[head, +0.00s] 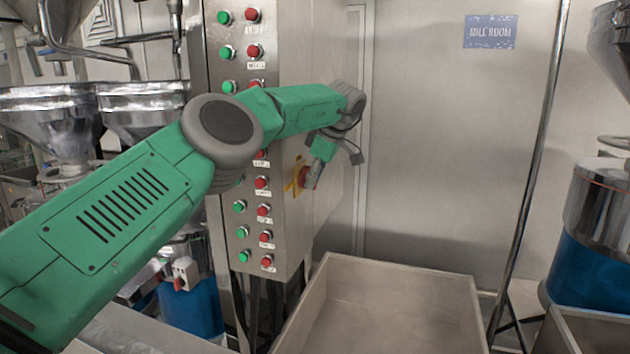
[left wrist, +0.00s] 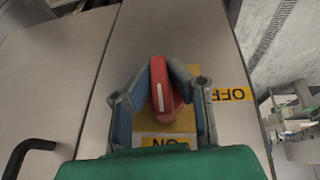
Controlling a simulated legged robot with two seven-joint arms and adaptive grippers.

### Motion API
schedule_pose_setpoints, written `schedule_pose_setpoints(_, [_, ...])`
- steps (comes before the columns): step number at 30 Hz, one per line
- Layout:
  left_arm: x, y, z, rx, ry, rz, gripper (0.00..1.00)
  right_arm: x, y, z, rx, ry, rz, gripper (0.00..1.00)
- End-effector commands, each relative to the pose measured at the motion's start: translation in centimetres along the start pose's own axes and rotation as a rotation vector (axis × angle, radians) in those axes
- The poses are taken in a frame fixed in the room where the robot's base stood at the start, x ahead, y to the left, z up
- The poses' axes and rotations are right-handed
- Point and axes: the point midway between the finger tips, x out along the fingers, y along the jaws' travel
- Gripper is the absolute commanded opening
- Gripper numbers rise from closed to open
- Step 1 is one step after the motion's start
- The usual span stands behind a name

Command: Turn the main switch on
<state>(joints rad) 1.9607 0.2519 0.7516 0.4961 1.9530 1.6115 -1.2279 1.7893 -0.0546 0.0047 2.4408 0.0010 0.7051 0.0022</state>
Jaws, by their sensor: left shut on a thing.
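The main switch is a red rotary knob on a yellow plate on the side of the steel control cabinet. In the head view the red knob (head: 304,176) shows beside my left gripper (head: 312,178), which reaches the cabinet's right side. In the left wrist view the red knob (left wrist: 161,84) sits between the two fingers of my left gripper (left wrist: 163,90), which is shut on it. The knob has a white line and is slightly tilted in that view. An "ON" label (left wrist: 166,142) shows near the palm, and an "OFF" label (left wrist: 231,95) lies to the right.
The control cabinet (head: 305,50) carries rows of green and red buttons on its front. A large open metal bin (head: 400,270) stands below right. Steel hoppers (head: 65,115) stand at left, and a blue-based mill (head: 590,240) at right. A black handle (left wrist: 25,150) shows in the left wrist view.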

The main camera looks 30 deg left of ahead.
Motion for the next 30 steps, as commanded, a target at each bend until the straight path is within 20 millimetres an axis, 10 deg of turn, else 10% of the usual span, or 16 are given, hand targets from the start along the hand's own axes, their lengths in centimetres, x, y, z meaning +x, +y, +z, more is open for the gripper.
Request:
schedule_pose_setpoints(17, [-0.22, 0.35, -0.46, -0.002, 0.003, 0.002, 0.00, -0.03, 0.00, 0.00, 0.000, 0.000, 0.000, 0.40])
schedule_pose_setpoints(18, [-0.23, 0.34, -0.46, -0.002, 0.003, 0.002, 0.29, -0.03, 0.00, 0.00, 0.000, 0.000, 0.000, 0.40])
schedule_pose_setpoints(19, [-0.23, 0.33, -0.45, -0.002, 0.003, 0.001, 0.34, -0.03, 0.00, 0.00, 0.000, 0.000, 0.000, 0.40])
schedule_pose_setpoints(30, [-0.29, 0.13, -0.18, 0.001, 0.001, -0.003, 0.34, -0.11, -0.02, 0.37, 0.000, 0.003, 0.000, 0.40])
